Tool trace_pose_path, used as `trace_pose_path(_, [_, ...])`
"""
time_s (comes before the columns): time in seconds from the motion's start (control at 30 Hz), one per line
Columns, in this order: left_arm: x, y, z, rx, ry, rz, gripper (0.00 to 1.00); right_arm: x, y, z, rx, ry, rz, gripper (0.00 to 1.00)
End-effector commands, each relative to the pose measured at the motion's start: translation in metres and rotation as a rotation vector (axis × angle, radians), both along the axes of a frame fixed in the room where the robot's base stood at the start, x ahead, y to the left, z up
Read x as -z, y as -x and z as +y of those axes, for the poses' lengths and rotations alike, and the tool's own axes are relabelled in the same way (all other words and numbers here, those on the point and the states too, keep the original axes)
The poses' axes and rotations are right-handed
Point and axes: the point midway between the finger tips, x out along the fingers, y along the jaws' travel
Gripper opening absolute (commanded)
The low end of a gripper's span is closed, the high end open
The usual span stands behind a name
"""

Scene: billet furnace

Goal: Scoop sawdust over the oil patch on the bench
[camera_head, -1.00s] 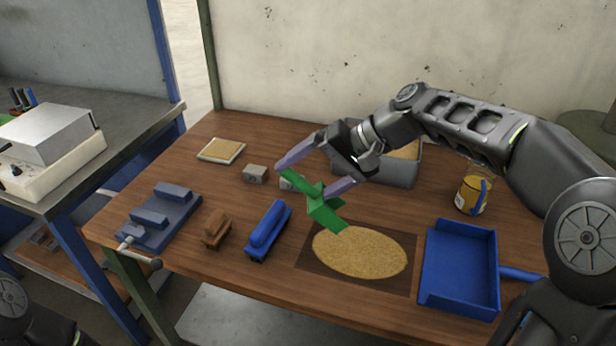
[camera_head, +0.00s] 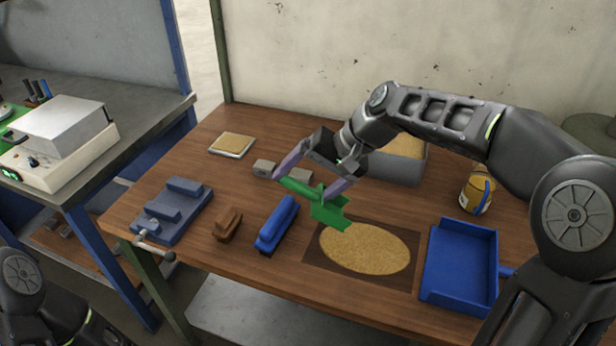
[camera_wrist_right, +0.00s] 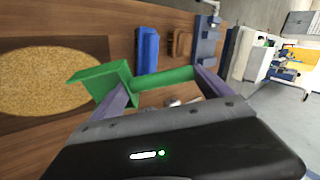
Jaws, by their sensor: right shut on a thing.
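The green scoop (camera_head: 329,213) is held above the bench by its handle, just behind and left of the oil patch. My right gripper (camera_head: 304,186) is shut on that handle. In the right wrist view the scoop (camera_wrist_right: 100,82) spans across the fingers, its pan reaching toward the sawdust. A dark rectangular patch (camera_head: 316,266) lies on the bench. An oval layer of sawdust (camera_head: 365,249) covers its middle, leaving dark corners. The grey bin (camera_head: 400,176) holding sawdust stands behind, partly hidden by my right arm. My left gripper is out of view.
The blue dustpan (camera_head: 459,266) lies right of the patch, and a blue brush (camera_head: 277,224) and brown brush (camera_head: 228,225) lie left. A vise (camera_head: 172,212), small grey blocks (camera_head: 264,168), a pale tray (camera_head: 232,145) and a yellow jar (camera_head: 475,194) also stand on the bench (camera_head: 290,290).

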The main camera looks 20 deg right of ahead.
Motion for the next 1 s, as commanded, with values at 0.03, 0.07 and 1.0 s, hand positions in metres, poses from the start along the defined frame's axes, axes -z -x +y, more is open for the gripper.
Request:
trace_pose_path(0.03, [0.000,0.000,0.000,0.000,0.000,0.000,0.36,0.000,0.000,0.000,-0.001,0.001,0.000,0.30])
trace_pose_path(0.07, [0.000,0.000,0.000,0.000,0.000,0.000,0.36,0.000,0.000,0.000,-0.001,0.001,0.000,0.30])
trace_pose_path(1.0, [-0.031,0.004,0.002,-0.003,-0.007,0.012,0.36,0.000,-0.003,0.012,-0.003,0.101,0.036,0.30])
